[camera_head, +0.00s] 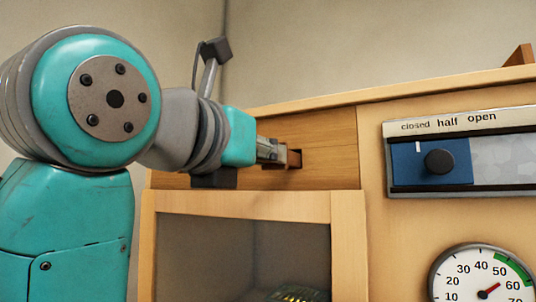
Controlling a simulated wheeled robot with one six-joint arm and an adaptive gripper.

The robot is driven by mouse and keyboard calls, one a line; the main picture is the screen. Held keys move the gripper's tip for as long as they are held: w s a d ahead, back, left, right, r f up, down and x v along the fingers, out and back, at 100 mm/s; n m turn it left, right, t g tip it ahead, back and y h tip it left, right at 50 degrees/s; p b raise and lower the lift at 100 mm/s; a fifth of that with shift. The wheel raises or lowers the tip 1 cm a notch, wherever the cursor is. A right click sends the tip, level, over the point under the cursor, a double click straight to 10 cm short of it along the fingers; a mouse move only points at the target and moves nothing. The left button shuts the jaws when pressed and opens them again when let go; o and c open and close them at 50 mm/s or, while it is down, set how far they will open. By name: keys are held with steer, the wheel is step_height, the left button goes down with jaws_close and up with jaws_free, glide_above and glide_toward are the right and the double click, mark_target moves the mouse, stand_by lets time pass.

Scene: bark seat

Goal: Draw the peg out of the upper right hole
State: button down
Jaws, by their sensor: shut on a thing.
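My gripper (279,154) is at the light wooden panel (335,135) in the upper middle of the head view. It comes in from the left, with its fingers shut on a small reddish-brown peg (294,160). The peg sits at a dark square hole (297,152) in that panel. Only a little of the peg shows between the fingertips and the hole. How deep it reaches into the hole is hidden. No other peg hole is visible; my arm covers the left part of the panel.
Below the panel is a wooden-framed dark window (345,240). To the right is a slider with a blue plate (405,165) and black knob (439,162), under a label reading "closed half open". A round gauge (485,280) sits below it. Free space lies above the cabinet.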

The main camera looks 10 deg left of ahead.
steer(key=shift+v, duration=2.1)
